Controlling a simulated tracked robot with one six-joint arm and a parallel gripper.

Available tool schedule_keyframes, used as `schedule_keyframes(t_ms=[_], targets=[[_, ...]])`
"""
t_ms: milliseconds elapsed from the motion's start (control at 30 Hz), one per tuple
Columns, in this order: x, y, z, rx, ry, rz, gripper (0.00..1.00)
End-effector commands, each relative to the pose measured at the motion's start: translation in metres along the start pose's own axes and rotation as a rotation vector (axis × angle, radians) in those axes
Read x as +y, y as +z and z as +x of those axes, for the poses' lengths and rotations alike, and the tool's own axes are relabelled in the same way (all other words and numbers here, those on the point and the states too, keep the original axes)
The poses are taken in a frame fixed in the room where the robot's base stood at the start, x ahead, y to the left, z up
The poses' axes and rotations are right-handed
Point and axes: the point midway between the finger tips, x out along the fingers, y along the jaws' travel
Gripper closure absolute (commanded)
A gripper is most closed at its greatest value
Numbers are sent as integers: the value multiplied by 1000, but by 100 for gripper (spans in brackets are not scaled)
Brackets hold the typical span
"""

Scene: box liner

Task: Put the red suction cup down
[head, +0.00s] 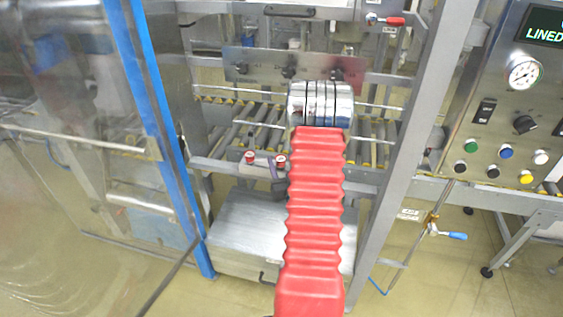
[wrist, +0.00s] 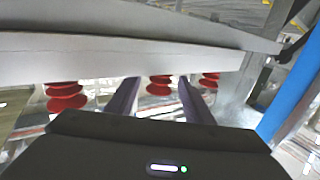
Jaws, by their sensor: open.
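Several red ribbed suction cups are in view. In the wrist view, one red cup (wrist: 159,86) shows between the fingertips of my gripper (wrist: 159,92). The two dark purple fingers are apart, and I cannot tell whether either touches the cup. Another red cup (wrist: 66,97) is to the left, and a third (wrist: 209,83) is just beyond the right finger. All three border a pale grey bar (wrist: 130,56). In the head view, two small red cups (head: 250,158) (head: 281,160) show left of my arm, which hides most of my gripper.
A grey steel frame with rollers (head: 250,136) surrounds the work spot. A blue-edged clear door (head: 150,80) stands left. A control panel (head: 505,130) with gauge and buttons is at right. A steel box (head: 240,232) sits below.

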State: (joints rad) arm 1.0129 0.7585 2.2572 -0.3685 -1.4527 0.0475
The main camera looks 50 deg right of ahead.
Motion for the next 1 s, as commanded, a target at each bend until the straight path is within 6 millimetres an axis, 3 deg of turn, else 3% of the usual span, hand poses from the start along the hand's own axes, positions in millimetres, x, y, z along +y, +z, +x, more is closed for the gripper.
schedule_keyframes(t_ms=[600,1000], targets=[[1,0,-101,-1,3,1,52],[0,0,-111,0,1,0,52]])
